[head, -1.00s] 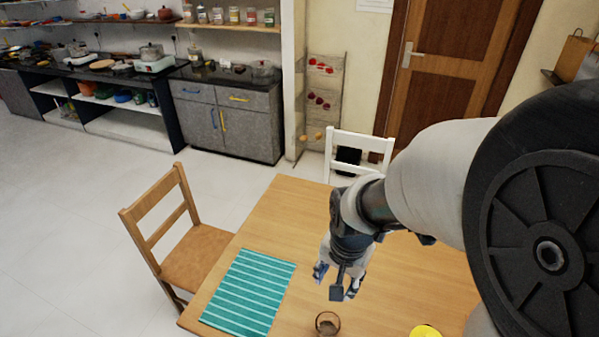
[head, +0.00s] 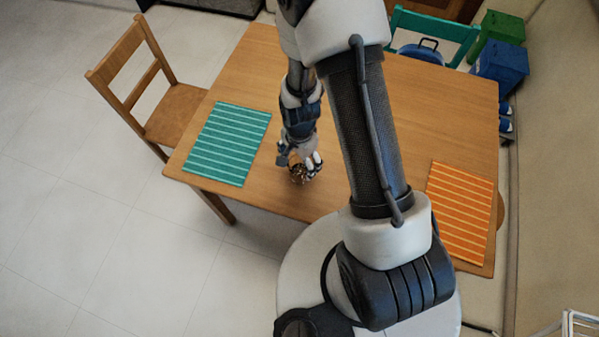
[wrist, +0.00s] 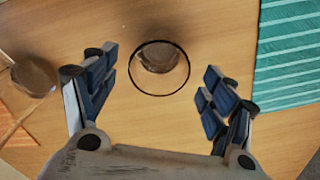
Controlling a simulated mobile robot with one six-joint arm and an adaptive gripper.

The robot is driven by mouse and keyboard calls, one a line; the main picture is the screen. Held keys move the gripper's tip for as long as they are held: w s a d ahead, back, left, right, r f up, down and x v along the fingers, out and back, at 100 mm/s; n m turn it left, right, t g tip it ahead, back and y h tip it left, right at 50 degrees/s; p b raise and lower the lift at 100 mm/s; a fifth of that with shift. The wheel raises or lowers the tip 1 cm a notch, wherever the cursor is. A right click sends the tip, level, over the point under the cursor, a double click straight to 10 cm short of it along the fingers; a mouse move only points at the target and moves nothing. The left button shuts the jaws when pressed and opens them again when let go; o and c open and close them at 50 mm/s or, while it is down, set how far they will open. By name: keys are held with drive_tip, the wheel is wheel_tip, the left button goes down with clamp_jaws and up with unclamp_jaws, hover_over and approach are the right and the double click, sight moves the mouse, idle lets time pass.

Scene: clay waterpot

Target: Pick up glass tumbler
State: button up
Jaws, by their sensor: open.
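The glass tumbler (wrist: 159,68) is clear, with a dark round rim, and stands on the wooden table. In the wrist view it is ahead of and between the fingers of my gripper (wrist: 158,91), which is open and empty, with a gap on both sides. In the head view my gripper (head: 299,163) is low over the table's near edge. The tumbler (head: 299,176) is right at the fingertips there and partly hidden by them. I cannot tell from the head view whether they touch.
On the wooden table (head: 250,75), a teal striped mat (head: 228,143) lies left of the gripper and an orange striped mat (head: 459,211) lies at the right. A wooden chair (head: 172,110) stands at the left and a teal chair (head: 435,30) behind. A brownish round object (wrist: 32,75) sits left in the wrist view.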

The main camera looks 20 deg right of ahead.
sight(300, 171)
wheel_tip(300, 171, down, 8)
drive_tip(key=b, duration=0.2)
drive_tip(key=shift+b, duration=0.3)
drive_tip(key=shift+c, duration=0.4)
drive_tip(key=shift+r, duration=0.1)
drive_tip(key=c, duration=1.3)
